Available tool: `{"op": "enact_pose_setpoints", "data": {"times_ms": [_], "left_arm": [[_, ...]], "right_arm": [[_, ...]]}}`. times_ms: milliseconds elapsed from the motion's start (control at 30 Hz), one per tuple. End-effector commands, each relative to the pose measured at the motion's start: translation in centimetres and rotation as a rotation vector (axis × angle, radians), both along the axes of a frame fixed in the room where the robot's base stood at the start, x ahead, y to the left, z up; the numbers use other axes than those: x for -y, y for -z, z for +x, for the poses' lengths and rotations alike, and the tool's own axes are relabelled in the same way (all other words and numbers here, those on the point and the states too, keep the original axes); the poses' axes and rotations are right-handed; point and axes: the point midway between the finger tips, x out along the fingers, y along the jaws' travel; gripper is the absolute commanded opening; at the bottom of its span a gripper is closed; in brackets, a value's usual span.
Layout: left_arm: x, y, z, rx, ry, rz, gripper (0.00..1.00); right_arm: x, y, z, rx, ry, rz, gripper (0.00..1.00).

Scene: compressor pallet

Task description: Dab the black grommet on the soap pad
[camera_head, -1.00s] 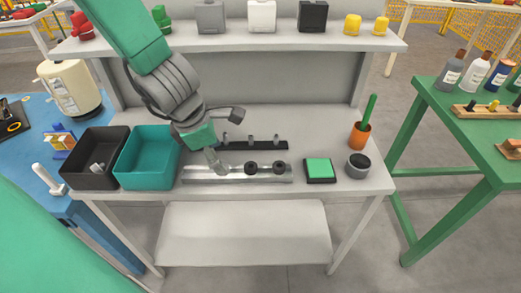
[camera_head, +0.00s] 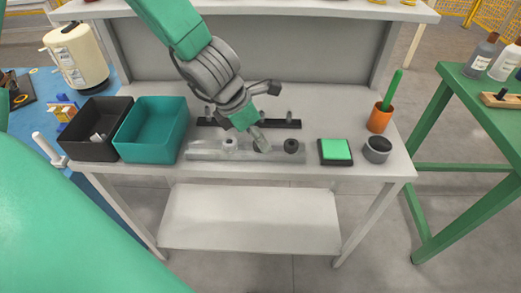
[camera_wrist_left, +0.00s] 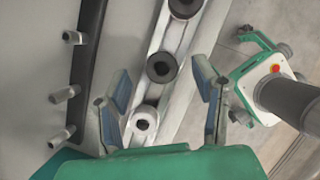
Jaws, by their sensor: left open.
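A light rail (camera_head: 200,153) on the bench carries a white grommet (camera_head: 230,143) and two dark grommets. One dark grommet (camera_head: 291,146) is at the rail's right end. The middle dark grommet is mostly behind my gripper in the head view but clear in the left wrist view (camera_wrist_left: 151,70). Both look black. My left gripper (camera_head: 257,140) is open above the rail. In the left wrist view its fingers (camera_wrist_left: 161,75) stand either side of the middle grommet; contact cannot be told. The soap pad (camera_head: 336,149) is green in a black tray, right of the rail. My right gripper is not in view.
A black strip with upright pegs (camera_head: 289,123) lies behind the rail. A black bin (camera_head: 92,150) and a teal bin (camera_head: 130,148) stand left. A grey round pot (camera_head: 377,150) and an orange cup (camera_head: 380,118) with a green stick stand right of the pad.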

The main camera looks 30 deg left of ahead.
Motion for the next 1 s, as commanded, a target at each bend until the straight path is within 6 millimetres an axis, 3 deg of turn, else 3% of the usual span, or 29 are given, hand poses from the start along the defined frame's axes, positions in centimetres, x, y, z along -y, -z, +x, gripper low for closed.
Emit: {"op": "enact_pose_setpoints", "data": {"times_ms": [33,133,433,467,567,867,1000], "left_arm": [[0.2,1.3,0.1,-0.003,-0.001,0.0,0.54],[0.4,2.2,0.6,-0.002,-0.001,0.001,0.54],[0.5,2.3,0.8,0.0,0.0,0.001,0.54],[0.5,2.3,0.8,0.0,0.0,0.001,0.46],[0.5,2.3,0.8,0.0,0.0,0.001,0.12],[0.4,2.3,0.8,0.0,0.0,0.001,0.12],[0.4,1.2,0.8,0.001,0.0,0.002,0.12]], "right_arm": [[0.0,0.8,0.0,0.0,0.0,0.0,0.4],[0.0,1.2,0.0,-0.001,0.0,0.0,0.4],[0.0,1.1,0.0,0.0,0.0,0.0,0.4],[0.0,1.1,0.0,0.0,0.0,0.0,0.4],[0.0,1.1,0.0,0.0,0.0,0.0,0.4],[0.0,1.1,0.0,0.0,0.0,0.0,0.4],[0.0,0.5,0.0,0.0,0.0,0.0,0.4]]}}
